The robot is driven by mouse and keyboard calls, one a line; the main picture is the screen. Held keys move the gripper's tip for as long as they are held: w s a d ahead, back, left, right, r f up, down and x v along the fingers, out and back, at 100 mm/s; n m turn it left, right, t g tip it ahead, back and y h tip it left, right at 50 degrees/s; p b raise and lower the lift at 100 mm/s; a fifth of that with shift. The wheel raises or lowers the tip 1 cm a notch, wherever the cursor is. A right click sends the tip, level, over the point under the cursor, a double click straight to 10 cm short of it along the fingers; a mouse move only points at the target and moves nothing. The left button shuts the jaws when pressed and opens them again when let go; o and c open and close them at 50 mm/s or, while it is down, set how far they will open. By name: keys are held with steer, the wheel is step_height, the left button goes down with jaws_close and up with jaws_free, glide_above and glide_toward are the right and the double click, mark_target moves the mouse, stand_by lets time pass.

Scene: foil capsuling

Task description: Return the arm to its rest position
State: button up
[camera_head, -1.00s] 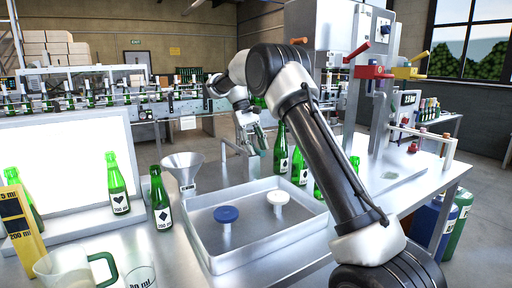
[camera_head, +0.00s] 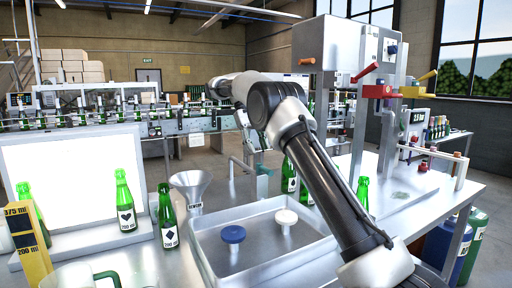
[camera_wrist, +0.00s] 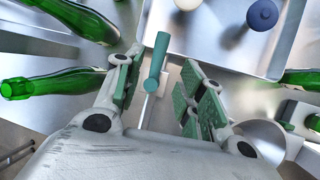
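My arm reaches from the lower right over the bench toward the back left, bent at the elbow. My gripper (camera_head: 256,140) hangs at its far end, partly hidden by the arm in the head view. In the wrist view my gripper (camera_wrist: 163,85) is open, its green-padded fingers well apart with nothing held. A teal handle (camera_wrist: 156,62) shows between and beyond the fingers. In the head view this teal handle (camera_head: 264,171) sits on a metal fixture just below the gripper, apart from it.
A metal tray (camera_head: 212,268) holds a blue stopper (camera_head: 233,234) and a white stopper (camera_head: 286,217). A funnel (camera_head: 191,184) and green bottles (camera_head: 168,220) stand left of the tray. More bottles stand behind my forearm. A grey machine (camera_head: 335,45) rises at the right.

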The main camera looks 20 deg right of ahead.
steer(key=s+d+r+t+y, duration=0.1)
steer(key=s+d+r+t, duration=0.1)
steer(key=s+r, duration=0.5)
steer(key=s+d+r+t+y, duration=0.1)
steer(key=s+d+r+t, duration=0.15)
steer(key=s, duration=0.95)
steer(key=s+f+t, duration=0.1)
steer(key=s+f, duration=0.3)
steer(key=s, duration=0.4)
steer(key=s+d+f+t, duration=0.1)
steer(key=s+f, duration=0.3)
steer(key=s, duration=0.3)
steer(key=s+f+m+t, duration=0.1)
steer(key=s+f, duration=0.3)
steer(key=s, duration=0.4)
steer(key=shift+s+d+f+t+y, duration=0.35)
steer(key=shift+d+t+y, duration=0.05)
steer(key=shift+t, duration=0.15)
